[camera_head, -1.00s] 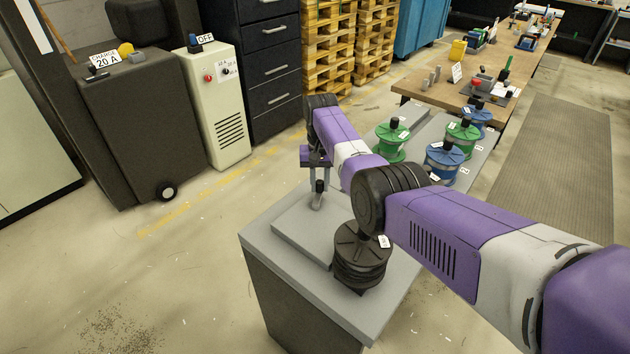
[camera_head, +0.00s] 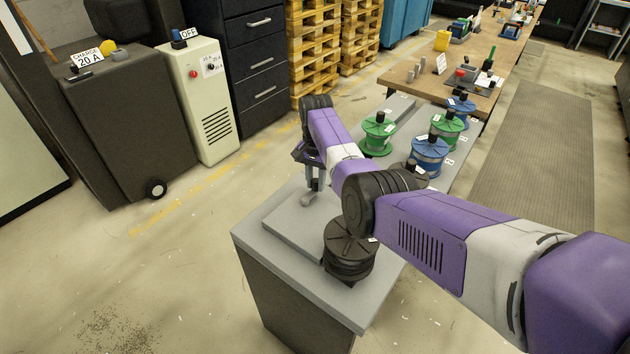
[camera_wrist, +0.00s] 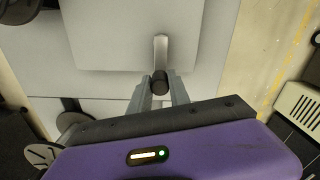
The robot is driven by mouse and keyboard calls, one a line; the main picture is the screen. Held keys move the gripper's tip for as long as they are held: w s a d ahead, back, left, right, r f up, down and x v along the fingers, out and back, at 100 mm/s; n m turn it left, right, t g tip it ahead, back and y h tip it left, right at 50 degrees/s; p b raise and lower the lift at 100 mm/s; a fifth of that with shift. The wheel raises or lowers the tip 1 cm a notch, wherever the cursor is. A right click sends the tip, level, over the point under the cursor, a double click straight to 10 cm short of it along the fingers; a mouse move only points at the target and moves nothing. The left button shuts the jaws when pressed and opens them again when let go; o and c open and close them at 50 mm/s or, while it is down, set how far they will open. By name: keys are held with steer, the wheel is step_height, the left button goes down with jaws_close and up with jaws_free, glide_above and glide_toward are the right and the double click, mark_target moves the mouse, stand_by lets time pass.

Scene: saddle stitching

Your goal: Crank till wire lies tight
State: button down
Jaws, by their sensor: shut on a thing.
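The crank is a short light-grey arm (camera_wrist: 161,48) with a black knob (camera_wrist: 159,82). It is on a raised grey plate (camera_head: 290,229) on top of a pedestal. My gripper (camera_wrist: 159,88) is shut on the black knob, with one finger on each side of it. In the head view my gripper (camera_head: 314,180) is over the crank arm (camera_head: 307,199), and the knob is mostly hidden by the fingers. A black spool (camera_head: 349,250) stands on the pedestal beside the plate, partly behind my arm. I cannot make out the wire or its tightness.
A wooden workbench (camera_head: 420,72) is further back. A dark charger cabinet (camera_head: 130,125) and a pale cabinet marked OFF (camera_head: 205,105) stand left. Floor left of the pedestal is clear.

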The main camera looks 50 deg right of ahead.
mark_target(316, 180)
steer(key=c, duration=1.2)
jaws_free()
steer(key=shift+r, duration=3.95)
